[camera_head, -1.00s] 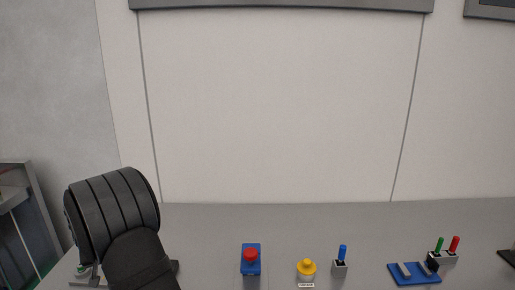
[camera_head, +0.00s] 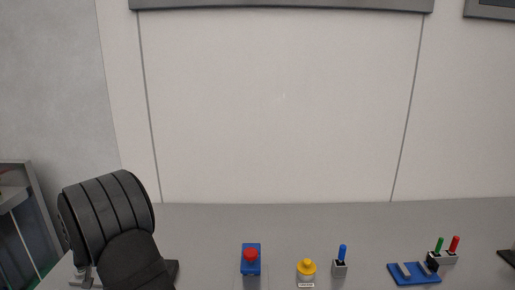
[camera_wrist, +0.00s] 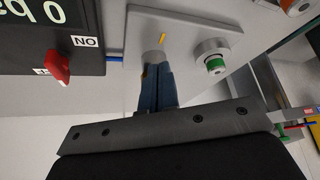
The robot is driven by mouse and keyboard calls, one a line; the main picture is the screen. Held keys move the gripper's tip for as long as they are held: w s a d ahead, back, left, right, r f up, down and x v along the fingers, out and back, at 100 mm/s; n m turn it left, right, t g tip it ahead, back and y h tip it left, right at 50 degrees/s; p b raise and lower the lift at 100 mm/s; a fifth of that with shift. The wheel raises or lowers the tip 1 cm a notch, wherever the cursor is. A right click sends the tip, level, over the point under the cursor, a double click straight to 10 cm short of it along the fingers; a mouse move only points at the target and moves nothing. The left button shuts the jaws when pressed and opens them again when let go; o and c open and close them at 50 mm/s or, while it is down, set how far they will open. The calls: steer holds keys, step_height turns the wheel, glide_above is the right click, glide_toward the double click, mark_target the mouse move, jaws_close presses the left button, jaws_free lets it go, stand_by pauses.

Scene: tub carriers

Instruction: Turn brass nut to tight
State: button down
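In the wrist view, my gripper (camera_wrist: 155,65) points at a light grey plate (camera_wrist: 190,25). Its two blue-grey fingers are close together, with their tips at a small round grey piece. A thin yellow strip (camera_wrist: 162,38) shows just beyond the tips. I cannot make out a brass nut for certain; the fingers may hide it. Whether they grip anything is not clear. In the head view my arm covers the left end of the bench, and the gripper is hidden.
A black panel with a red knob (camera_wrist: 53,68) is at the left. On the bench stand a red button on a blue box (camera_head: 251,266), a yellow button (camera_head: 306,267) and a blue-handled switch (camera_head: 341,259).

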steer(key=shift+s+r, duration=0.1)
steer(key=shift+s, duration=0.25)
step_height(320, 180, up, 6)
steer(key=shift+f, duration=0.1)
stand_by(0.3)
steer(key=shift+w+d+f, duration=0.2)
steer(key=shift+d+f, duration=0.15)
steer(key=shift+f, duration=0.65)
steer(key=shift+w+d+f, duration=0.2)
steer(key=shift+d+f, duration=0.1)
steer(key=shift+f, duration=0.75)
steer(key=shift+w+d+f, duration=0.2)
steer(key=shift+d+f, duration=0.15)
steer(key=shift+f, duration=0.65)
steer(key=shift+w+a, duration=0.2)
steer(key=shift+w, duration=0.05)
